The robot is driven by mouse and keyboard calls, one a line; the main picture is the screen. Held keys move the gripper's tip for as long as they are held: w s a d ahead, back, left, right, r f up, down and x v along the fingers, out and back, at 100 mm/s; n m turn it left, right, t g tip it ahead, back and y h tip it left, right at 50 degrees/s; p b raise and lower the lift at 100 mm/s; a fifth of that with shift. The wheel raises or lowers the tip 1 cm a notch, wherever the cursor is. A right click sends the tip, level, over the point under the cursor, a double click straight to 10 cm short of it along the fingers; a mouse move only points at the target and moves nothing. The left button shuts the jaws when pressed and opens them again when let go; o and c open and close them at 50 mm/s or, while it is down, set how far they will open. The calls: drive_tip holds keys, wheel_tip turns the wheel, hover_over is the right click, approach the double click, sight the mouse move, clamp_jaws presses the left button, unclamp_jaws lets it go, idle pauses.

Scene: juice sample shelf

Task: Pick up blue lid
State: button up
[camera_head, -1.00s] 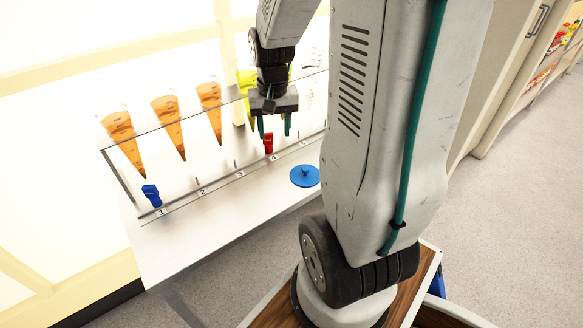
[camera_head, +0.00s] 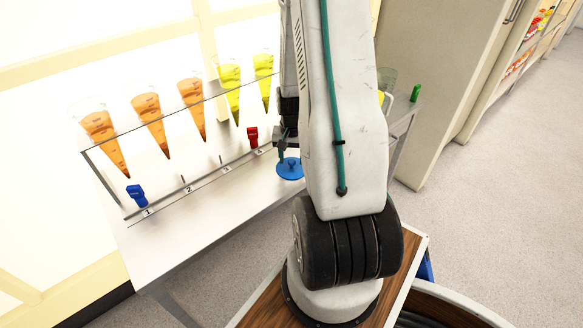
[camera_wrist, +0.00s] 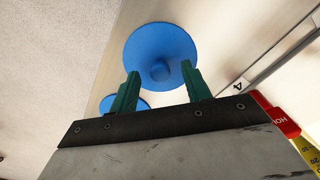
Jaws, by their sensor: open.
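The blue lid (camera_head: 290,172) is a round disc with a central knob. It lies flat on the white shelf table near the number 4 label, right of the red clip. In the wrist view, the lid (camera_wrist: 160,38) is ahead of my gripper (camera_wrist: 160,68). The two green fingers are apart, and the knob appears between their tips with no visible grip on it. In the head view, my gripper (camera_head: 286,152) is right over the lid, partly hidden by my arm. A second blue round piece (camera_wrist: 108,103) shows partly behind the left finger.
Cone glasses of orange (camera_head: 105,135) and yellow (camera_head: 231,85) juice hang along the back rack. A blue clip (camera_head: 136,194) and a red clip (camera_head: 252,137) stand at its front edge. A green item (camera_head: 415,94) is at the right end. The table front is clear.

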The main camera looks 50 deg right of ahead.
drive_tip(key=shift+f, duration=0.65)
clamp_jaws()
drive_tip(key=shift+r, duration=0.15)
